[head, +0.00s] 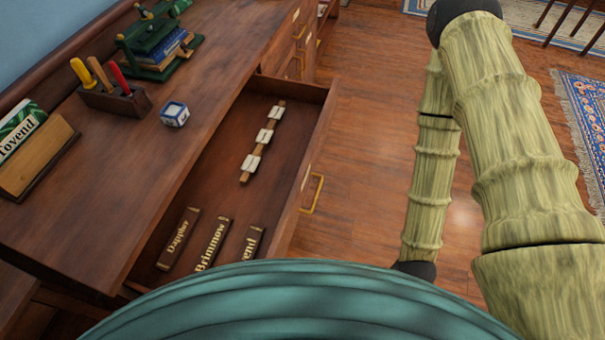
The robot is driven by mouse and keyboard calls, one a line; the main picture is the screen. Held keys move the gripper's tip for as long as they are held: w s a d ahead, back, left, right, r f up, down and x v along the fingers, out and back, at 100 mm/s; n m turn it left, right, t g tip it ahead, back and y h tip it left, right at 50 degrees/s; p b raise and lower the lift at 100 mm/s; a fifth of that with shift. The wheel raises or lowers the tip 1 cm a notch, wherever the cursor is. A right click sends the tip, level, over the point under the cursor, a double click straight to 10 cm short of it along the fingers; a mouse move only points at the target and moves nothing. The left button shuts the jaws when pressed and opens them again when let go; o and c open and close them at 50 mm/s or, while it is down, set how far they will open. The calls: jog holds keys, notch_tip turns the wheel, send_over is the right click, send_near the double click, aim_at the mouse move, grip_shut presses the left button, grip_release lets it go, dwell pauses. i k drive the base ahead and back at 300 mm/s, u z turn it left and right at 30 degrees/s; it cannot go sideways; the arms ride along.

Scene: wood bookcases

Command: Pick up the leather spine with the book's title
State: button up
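Three dark leather spines with gold lettering lie in the open drawer. The left spine (178,239) seems to read "Dapplby". The middle spine (212,246) reads "Brimmow". The right spine (252,244) shows "end"; its near part is hidden behind a green rounded part of my body. A green-and-white book (17,129) on a wooden stand (38,158) at the left of the desk top seems to read "Tovend". My bamboo-like arm links cross the right side; my gripper is not in view.
The drawer (262,188) is pulled out, with a brass handle (313,194). A wooden strip with white tags (262,140) lies inside. Wooden floor beside the drawer is clear.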

aim_at(251, 245)
jog(key=z, duration=1.3)
jog(key=k, duration=1.35)
jog(key=u, duration=1.3)
